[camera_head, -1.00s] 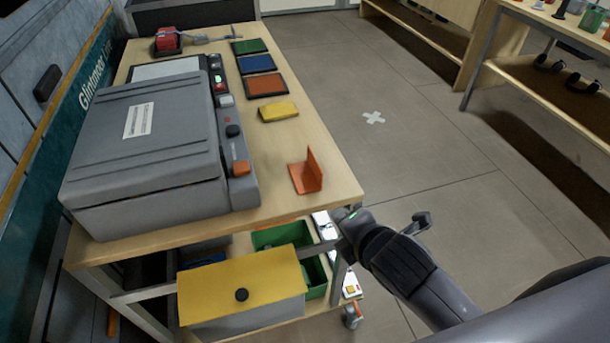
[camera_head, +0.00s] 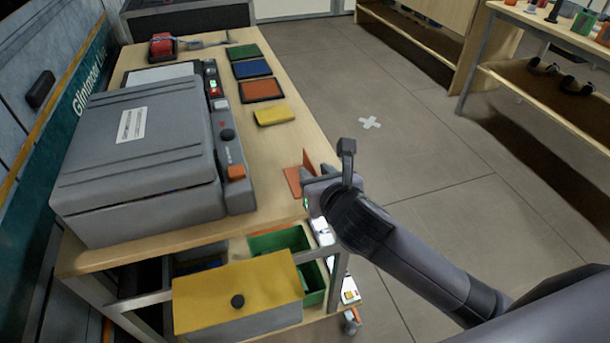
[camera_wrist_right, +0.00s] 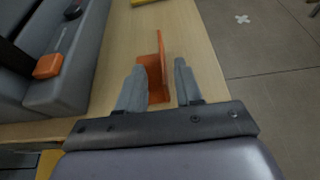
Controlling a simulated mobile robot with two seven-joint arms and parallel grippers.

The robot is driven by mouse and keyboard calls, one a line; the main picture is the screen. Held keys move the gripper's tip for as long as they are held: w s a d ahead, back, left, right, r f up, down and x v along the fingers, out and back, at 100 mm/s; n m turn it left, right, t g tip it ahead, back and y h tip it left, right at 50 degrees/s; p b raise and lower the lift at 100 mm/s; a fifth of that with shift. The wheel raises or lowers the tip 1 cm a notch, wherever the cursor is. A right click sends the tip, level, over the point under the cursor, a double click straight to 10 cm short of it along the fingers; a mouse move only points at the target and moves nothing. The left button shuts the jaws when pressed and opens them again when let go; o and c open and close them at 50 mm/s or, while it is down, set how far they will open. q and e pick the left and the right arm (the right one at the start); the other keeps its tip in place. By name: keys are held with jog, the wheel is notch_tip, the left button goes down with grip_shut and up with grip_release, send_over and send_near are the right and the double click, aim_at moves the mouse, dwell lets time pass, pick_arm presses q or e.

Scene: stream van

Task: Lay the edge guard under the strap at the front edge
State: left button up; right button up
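The orange L-shaped edge guard (camera_head: 293,180) lies on the wooden table top (camera_head: 310,140) near its front right corner, one flange flat and one upright. My right gripper (camera_head: 308,184) is at the guard, partly hiding it in the head view. In the right wrist view the fingers (camera_wrist_right: 159,88) are apart, and the guard (camera_wrist_right: 155,75) shows between and beyond them; contact cannot be told. A strap with a red ratchet-like piece (camera_head: 162,46) lies at the table's far end. My left gripper is not in view.
A large grey case (camera_head: 140,150) fills the table's left side. A yellow pad (camera_head: 274,116) and coloured trays (camera_head: 261,89) lie along the right side. Below are a yellow-lidded box (camera_head: 238,290) and a green bin (camera_head: 275,240).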

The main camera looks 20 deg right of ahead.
aim_at(304, 159)
jog(key=b+x, duration=0.1)
jog(key=x, duration=0.4)
jog(key=shift+d, duration=0.15)
jog(key=shift+r, duration=0.1)
grip_shut()
